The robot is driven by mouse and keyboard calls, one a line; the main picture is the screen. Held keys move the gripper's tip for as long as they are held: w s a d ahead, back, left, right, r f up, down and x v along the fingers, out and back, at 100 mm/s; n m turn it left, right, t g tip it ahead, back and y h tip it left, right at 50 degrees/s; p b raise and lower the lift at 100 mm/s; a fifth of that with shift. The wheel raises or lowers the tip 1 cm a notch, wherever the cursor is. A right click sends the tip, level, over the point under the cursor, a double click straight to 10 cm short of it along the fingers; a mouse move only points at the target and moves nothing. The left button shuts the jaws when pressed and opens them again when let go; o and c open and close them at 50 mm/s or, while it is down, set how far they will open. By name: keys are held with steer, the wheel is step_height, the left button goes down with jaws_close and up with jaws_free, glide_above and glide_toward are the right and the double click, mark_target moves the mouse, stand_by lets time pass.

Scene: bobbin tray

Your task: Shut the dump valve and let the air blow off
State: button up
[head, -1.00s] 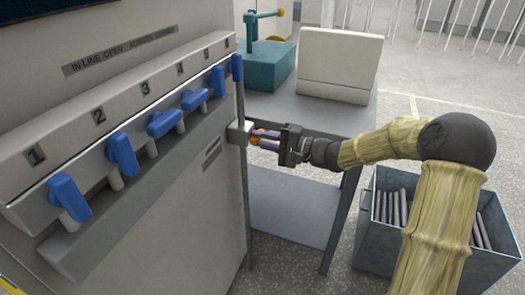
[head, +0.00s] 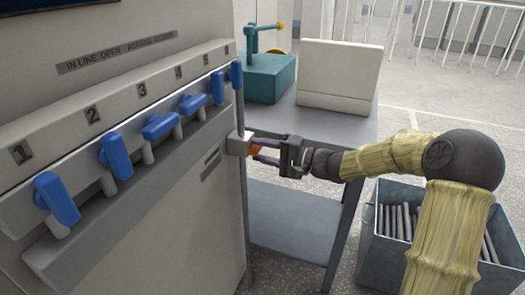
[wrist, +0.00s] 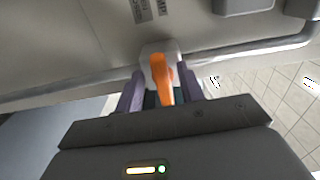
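The dump valve is a pale block (head: 237,144) with an orange handle (head: 253,149) on the right edge of the grey cabinet. My gripper (head: 262,150) is at the valve, its two purple fingers parted with a visible gap. In the wrist view the orange handle (wrist: 162,76) stands between the fingertips (wrist: 162,82), pointing towards the gripper's palm. A finger lies on each side of it, and it does not look clamped. The handle's lower end is partly hidden by the gripper body.
Several blue levers (head: 56,198) line the numbered cabinet panel (head: 65,130) at left. Behind my gripper a grey table (head: 336,122) carries a teal machine (head: 270,78) and a beige box (head: 338,72). A metal bin (head: 380,238) of rods stands below my arm at right.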

steer(key=shift+d+r, duration=0.1)
steer(key=shift+d, duration=0.05)
steer(key=p+v, duration=0.4)
steer(key=v, duration=1.3)
